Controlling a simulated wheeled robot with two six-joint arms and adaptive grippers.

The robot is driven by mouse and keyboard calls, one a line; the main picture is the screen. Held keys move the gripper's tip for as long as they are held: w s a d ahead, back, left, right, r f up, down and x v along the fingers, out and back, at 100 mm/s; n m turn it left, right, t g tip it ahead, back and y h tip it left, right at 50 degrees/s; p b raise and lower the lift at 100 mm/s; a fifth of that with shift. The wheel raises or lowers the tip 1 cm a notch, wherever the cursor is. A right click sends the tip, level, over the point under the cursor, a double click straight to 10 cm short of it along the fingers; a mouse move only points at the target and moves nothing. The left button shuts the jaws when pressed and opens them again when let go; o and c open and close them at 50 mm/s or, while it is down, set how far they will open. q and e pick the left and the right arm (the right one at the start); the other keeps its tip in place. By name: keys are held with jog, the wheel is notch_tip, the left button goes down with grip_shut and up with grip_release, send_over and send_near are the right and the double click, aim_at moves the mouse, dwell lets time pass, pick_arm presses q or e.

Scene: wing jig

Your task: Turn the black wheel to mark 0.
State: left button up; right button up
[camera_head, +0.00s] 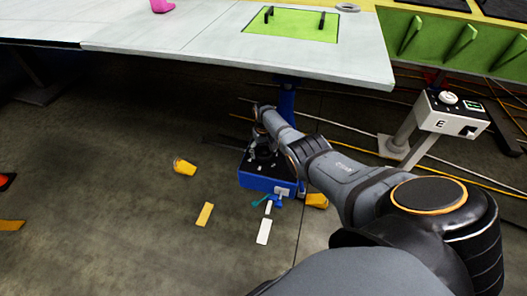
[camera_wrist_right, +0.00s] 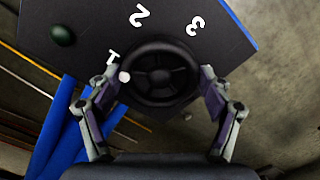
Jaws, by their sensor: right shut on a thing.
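The black wheel (camera_wrist_right: 158,76) shows in the right wrist view, on the dark top plate of a blue box (camera_head: 262,182). A white dot (camera_wrist_right: 124,76) sits at the wheel's left rim, beside a small white mark that looks like a 1 (camera_wrist_right: 112,57). The marks 2 (camera_wrist_right: 139,16) and 3 (camera_wrist_right: 195,24) are further round the plate; I see no 0. My right gripper (camera_wrist_right: 160,72) has a finger on each side of the wheel and is shut on it. In the head view the gripper is over the box and largely covers the wheel. My left gripper is not in view.
A dark green round knob (camera_wrist_right: 62,35) sits on the same plate. The white table (camera_head: 150,35) stands behind the box. A white control box (camera_head: 446,120) on a post is to the right. Cables and several yellow pieces lie on the floor; the floor at left is mostly clear.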

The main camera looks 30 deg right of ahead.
aim_at(264, 152)
jog(key=n, duration=0.6)
jog(key=shift+d, duration=0.1)
jog(key=n, duration=0.6)
jog(key=shift+w+d+n, duration=0.1)
jog(key=shift+n, duration=0.2)
dwell(0.3)
jog(key=o, duration=1.1)
notch_tip(264, 152, up, 12)
jog(key=shift+f, duration=0.1)
